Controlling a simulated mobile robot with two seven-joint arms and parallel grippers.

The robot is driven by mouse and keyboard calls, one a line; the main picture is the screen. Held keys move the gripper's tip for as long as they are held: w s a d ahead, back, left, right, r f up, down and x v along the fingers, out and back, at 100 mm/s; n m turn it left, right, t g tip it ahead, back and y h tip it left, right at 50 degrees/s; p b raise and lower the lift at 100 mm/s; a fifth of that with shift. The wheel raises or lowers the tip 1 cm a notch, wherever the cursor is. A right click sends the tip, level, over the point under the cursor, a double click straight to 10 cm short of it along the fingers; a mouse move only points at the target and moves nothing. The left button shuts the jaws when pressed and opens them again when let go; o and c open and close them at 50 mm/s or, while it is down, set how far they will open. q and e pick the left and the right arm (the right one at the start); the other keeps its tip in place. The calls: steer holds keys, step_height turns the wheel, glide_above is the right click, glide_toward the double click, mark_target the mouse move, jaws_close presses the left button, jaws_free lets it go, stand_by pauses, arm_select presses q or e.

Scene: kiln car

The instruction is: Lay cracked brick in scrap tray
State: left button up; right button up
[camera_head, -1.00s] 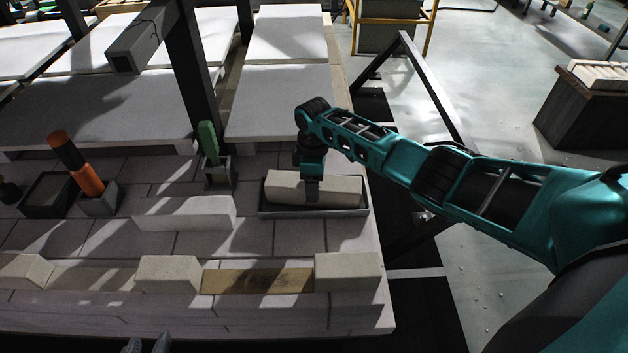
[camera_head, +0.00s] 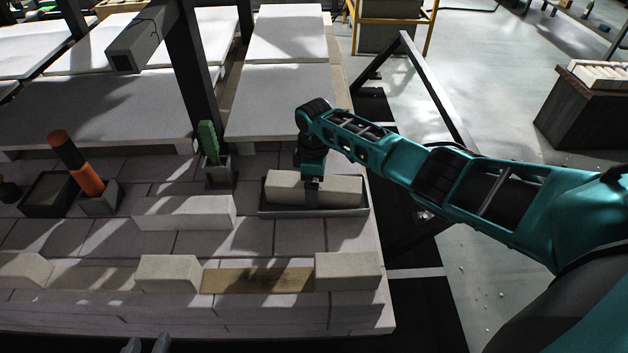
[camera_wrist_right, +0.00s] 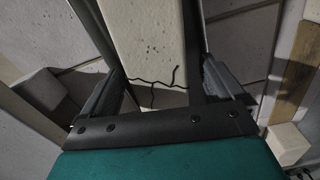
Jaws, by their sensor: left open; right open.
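The cracked brick (camera_head: 340,188) is a pale, long block lying in the dark scrap tray (camera_head: 350,211) near the right edge of the kiln car deck. My right gripper (camera_head: 311,192) reaches down over the brick's middle from above, its fingers open on either side of it. In the right wrist view the brick (camera_wrist_right: 147,40) sits between the fingers (camera_wrist_right: 145,60), with a dark jagged crack across its face and a gap beside it.
Pale bricks (camera_head: 184,212) stand on the deck, with a front row holding a tan gap (camera_head: 257,280). Left of the tray are a green tool in a holder (camera_head: 209,142), an orange-handled tool (camera_head: 85,176) and a dark box (camera_head: 46,196). A dark post (camera_head: 193,80) rises behind.

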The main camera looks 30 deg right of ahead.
steer(key=shift+r, duration=0.1)
steer(key=shift+r+p, duration=0.65)
steer(key=shift+p, duration=0.1)
steer(key=shift+r+p, duration=1.15)
steer(key=shift+p, duration=0.05)
steer(key=shift+r+p, duration=2)
steer(key=shift+p, duration=0.05)
arm_select(q)
steer(key=shift+y, duration=0.5)
steer(key=shift+s+a+r, duration=0.25)
steer(key=shift+a+r, duration=0.2)
steer(key=shift+r, duration=0.25)
steer(key=shift+s+a+r, duration=0.25)
steer(key=shift+a+r, duration=0.25)
steer(key=shift+r, duration=0.15)
steer(key=shift+s+a+r, duration=0.25)
steer(key=shift+a+r, duration=0.2)
steer(key=shift+r, duration=0.25)
arm_select(e)
steer(key=shift+r, duration=0.15)
